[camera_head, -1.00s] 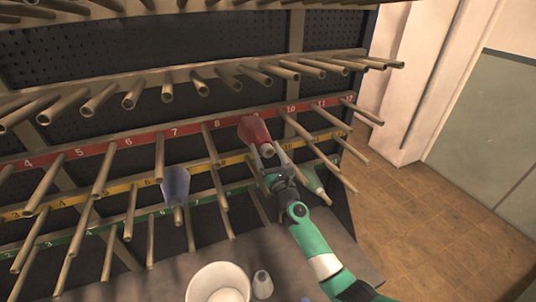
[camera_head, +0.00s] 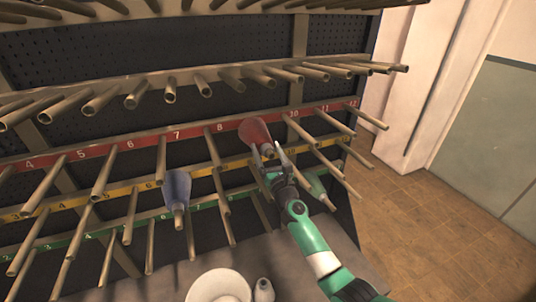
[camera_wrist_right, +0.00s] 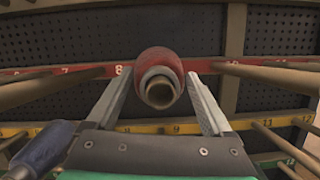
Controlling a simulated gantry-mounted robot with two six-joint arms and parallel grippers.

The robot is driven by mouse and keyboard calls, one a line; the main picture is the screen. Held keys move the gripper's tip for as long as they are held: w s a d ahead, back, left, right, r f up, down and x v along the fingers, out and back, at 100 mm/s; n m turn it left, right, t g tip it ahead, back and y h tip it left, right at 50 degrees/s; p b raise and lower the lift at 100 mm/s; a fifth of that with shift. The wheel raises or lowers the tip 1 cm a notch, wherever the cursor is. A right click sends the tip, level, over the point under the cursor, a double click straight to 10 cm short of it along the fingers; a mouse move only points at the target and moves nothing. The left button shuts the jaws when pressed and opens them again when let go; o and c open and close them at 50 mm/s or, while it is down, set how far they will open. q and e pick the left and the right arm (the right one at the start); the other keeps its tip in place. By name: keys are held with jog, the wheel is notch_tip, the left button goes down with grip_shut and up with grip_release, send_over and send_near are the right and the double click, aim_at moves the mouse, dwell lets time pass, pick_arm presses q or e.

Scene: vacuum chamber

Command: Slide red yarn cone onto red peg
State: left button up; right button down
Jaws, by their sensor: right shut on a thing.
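The red yarn cone (camera_head: 255,133) is held by my right gripper (camera_head: 266,156) in front of the red-labelled rail (camera_head: 150,138), between the numbers 8 and 10. Its wide end faces the rack and its narrow end faces me. In the right wrist view, my gripper's fingers (camera_wrist_right: 160,100) flank the red cone (camera_wrist_right: 160,62). A tan tube end (camera_wrist_right: 160,92) shows at the cone's narrow end; I cannot tell whether it is the peg or the cone's core. The red rail's number 9 and any peg there are hidden by the cone. My left gripper is not in view.
Red-rail pegs stick out on both sides of the cone, at 8 (camera_head: 212,147) and 10 (camera_head: 300,131). A blue cone (camera_head: 177,188) and a green cone (camera_head: 316,187) sit lower on the rack. A white bucket (camera_head: 220,274) and a small grey object (camera_head: 264,288) stand below.

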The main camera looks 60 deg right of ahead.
jog(key=shift+w+d+b, duration=0.8)
jog(key=shift+w+b, duration=0.25)
jog(key=shift+b, duration=0.2)
jog(key=shift+w+d, duration=0.15)
jog(key=shift+w, duration=0.1)
jog(key=shift+b, duration=0.3)
jog(key=shift+w+d+b, duration=0.25)
jog(key=shift+w+b, duration=0.1)
jog(key=shift+b, duration=0.15)
grip_release()
jog(key=shift+f, duration=0.1)
